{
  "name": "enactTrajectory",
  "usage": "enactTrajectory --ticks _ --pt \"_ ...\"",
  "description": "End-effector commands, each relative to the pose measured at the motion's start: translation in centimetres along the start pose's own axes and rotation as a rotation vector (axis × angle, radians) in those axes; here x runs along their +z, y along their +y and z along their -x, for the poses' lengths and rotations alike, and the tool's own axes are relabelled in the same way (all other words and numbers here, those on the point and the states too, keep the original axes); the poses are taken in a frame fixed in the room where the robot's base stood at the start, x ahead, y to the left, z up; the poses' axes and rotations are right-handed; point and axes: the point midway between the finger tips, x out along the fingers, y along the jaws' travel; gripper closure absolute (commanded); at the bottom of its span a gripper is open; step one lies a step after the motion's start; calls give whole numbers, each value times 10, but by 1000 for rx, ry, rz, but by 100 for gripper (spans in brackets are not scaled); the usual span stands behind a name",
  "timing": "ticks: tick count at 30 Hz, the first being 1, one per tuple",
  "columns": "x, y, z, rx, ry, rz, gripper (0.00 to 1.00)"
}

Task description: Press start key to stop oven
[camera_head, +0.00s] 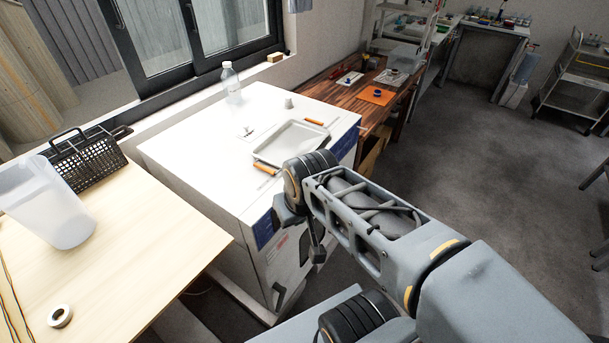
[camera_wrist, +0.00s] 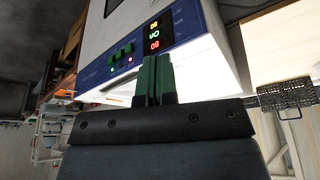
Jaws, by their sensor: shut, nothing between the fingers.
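The white drying oven (camera_head: 190,150) stands in the middle of the head view, with my arm in front of its front face. In the wrist view its blue control panel (camera_wrist: 185,22) appears rotated, with a lit display (camera_wrist: 154,36) showing orange, green and red digits. I cannot read which one is the start key. My gripper (camera_wrist: 155,58) is shut and empty, its dark green fingers pointing at the panel just below the display. Whether the tips touch the panel is unclear.
A metal tray (camera_head: 290,143), orange-handled tools and a clear bottle (camera_head: 231,82) stand on the oven's top. A pale table (camera_head: 130,260) at left holds a plastic beaker (camera_head: 48,205) and a black basket (camera_head: 88,160). Open floor (camera_head: 460,150) lies to the right.

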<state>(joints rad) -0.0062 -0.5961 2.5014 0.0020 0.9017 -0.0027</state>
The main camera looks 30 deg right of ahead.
Motion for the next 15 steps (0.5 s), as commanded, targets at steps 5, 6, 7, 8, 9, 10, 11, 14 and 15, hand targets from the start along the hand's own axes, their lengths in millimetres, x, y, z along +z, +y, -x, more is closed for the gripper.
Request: enactTrajectory --ticks 5,6,7,8,9,10,11,14,15 --pt "0 0 0 0 0 0 100" --pt "0 0 0 0 1 0 100" --pt "0 1 -1 1 3 0 100" --pt "-1 2 -3 4 7 0 100" --pt "-2 4 -8 11 18 -1 100" --pt "-4 8 -13 19 32 -1 100" --pt "-7 10 -20 28 50 2 100" --pt "-22 32 -52 87 146 14 100" --pt "-30 46 -68 121 198 23 100"
